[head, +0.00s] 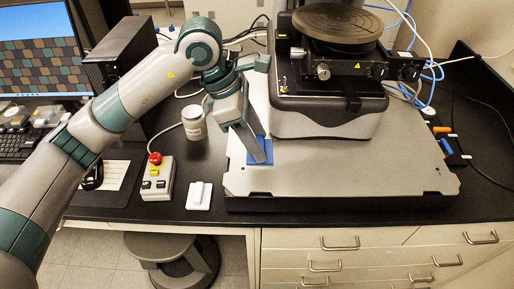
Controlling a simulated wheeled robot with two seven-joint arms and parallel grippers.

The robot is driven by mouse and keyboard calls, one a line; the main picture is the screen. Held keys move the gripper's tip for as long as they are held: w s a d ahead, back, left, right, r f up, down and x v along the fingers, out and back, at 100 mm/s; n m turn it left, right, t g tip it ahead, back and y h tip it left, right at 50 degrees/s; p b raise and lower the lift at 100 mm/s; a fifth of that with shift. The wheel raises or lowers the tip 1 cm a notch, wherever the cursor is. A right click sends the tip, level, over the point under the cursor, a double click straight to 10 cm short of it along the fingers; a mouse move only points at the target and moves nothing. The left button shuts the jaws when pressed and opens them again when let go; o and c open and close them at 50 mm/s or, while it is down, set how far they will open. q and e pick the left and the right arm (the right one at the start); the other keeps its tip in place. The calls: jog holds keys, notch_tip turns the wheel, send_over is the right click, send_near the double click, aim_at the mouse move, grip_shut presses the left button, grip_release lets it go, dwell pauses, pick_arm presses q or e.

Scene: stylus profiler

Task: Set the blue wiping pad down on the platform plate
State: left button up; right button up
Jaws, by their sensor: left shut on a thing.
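The blue wiping pad (253,158) is a small flat square at the left part of the grey platform plate (350,172). My left gripper (263,154) reaches down from above and is shut on the pad. The fingers cover part of the pad. The pad lies flat over the plate's surface, but I cannot tell whether it touches the plate or is held just above it. My right gripper is not in view.
The profiler (325,110) with its round stage (338,24) stands on the back of the plate. Left of the plate are a white jar (193,123), a control box with a red button (158,179) and a white pad (199,196). The plate's front and right are clear.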

pick_arm(q)
jog(key=shift+f+p, duration=0.6)
jog(key=shift+f, duration=0.05)
jog(key=shift+f+p, duration=0.45)
jog(key=shift+f, duration=0.85)
jog(key=shift+f, duration=0.2)
jog(key=o, duration=1.1)
jog(key=shift+r, duration=0.1)
